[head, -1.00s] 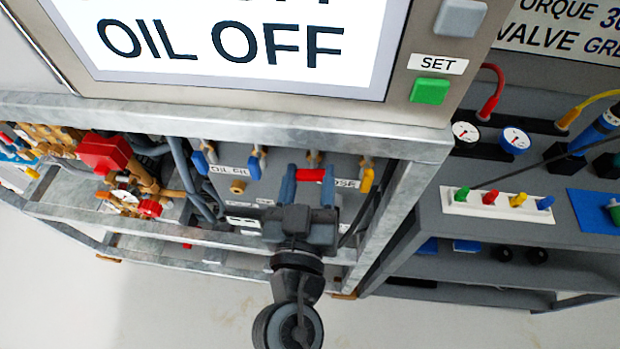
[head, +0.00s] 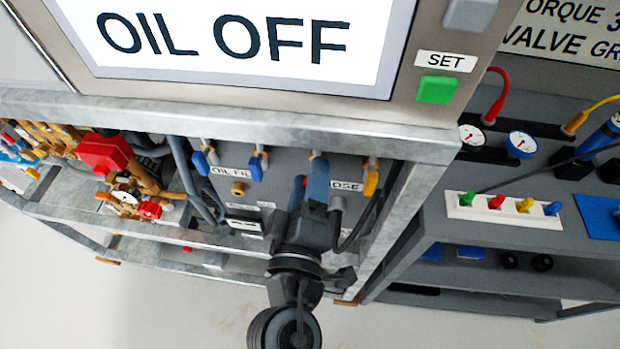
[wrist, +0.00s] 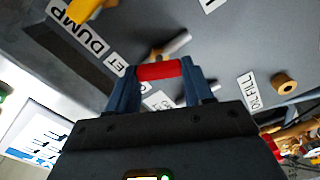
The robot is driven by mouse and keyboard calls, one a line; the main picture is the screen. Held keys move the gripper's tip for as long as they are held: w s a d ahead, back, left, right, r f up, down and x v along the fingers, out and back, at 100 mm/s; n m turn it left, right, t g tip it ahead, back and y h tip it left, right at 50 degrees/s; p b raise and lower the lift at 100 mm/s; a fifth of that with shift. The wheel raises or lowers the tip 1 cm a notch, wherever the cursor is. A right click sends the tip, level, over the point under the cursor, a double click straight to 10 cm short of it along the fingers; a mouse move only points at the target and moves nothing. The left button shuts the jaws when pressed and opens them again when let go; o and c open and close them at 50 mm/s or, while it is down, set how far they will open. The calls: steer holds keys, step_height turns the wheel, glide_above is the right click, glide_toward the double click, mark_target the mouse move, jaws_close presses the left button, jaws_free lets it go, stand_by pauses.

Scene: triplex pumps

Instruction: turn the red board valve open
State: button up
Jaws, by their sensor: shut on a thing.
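The red valve handle (wrist: 158,71) shows in the wrist view as a short red bar between the two blue fingers of my gripper (wrist: 160,74). The fingers are closed on its two ends. In the head view my gripper (head: 309,182) reaches up to the grey valve board (head: 278,172) and is turned so that one finger overlaps the other. There the fingers hide the red handle.
Blue handles (head: 256,168) hang left of my gripper and a yellow handle (head: 370,183) hangs close on its right. A metal frame rail (head: 240,130) runs above. A red box (head: 104,152) and brass fittings stand at left.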

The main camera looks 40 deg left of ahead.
steer(key=n+p, duration=0.1)
steer(key=n, duration=0.4)
steer(key=shift+s+f, duration=0.1)
steer(key=shift+n, duration=0.4)
steer(key=o, duration=1)
steer(key=shift+o, duration=0.2)
steer(key=b+v, duration=0.2)
steer(key=v, duration=0.5)
steer(key=shift+s+d, duration=0.2)
steer(key=shift+s, duration=0.1)
steer(key=shift+d+f, duration=0.1)
